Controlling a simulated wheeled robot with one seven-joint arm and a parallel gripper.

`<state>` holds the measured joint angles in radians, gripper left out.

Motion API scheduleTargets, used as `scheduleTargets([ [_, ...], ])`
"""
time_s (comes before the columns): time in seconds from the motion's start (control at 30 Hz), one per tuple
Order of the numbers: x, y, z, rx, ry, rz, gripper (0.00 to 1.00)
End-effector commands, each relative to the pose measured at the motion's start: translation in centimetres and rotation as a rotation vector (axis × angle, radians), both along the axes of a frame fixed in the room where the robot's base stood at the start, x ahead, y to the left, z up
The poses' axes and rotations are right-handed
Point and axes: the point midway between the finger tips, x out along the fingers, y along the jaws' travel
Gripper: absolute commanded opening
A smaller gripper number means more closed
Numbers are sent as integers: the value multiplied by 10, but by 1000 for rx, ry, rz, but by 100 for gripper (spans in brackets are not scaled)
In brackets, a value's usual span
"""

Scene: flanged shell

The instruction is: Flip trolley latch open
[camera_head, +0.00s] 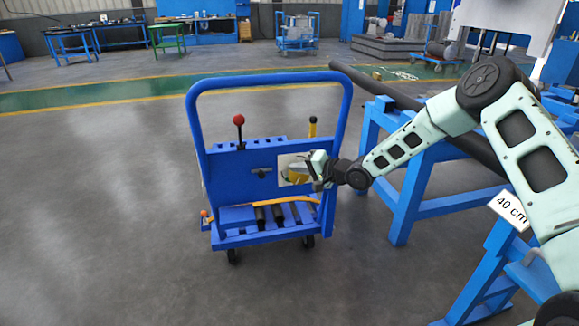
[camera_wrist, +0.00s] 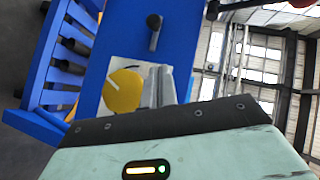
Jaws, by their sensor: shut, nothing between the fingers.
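The blue trolley (camera_head: 236,195) stands on the floor left of my arm. A small black handle (camera_head: 262,171), which looks like the latch, sits on its upright panel; in the wrist view the handle (camera_wrist: 154,32) is near the top, beyond my fingertips. A light plate with a yellow round part (camera_head: 297,174) is on the panel to the handle's right; the yellow part (camera_wrist: 122,92) is also beside my fingers in the wrist view. My gripper (camera_head: 314,167) is shut and empty in front of this plate, apart from the handle. I cannot tell whether it touches the panel.
A red-knobbed lever (camera_head: 239,128) and a yellow-topped lever (camera_head: 312,127) rise from the trolley. Its tall push bar (camera_head: 268,77) arches around the panel. A blue stand (camera_head: 402,195) with a long dark pipe (camera_head: 385,88) is at right. Floor at left is clear.

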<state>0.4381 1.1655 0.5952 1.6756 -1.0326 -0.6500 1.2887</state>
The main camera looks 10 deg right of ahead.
Motion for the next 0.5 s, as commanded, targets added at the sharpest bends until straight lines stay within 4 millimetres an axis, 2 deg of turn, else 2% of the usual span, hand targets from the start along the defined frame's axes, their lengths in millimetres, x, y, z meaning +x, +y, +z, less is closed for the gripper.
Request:
scheduleTargets([
  [0.23,-26,-26,11,0,1,-2,0],
  [0.5,-34,-32,13,0,0,-1,0],
])
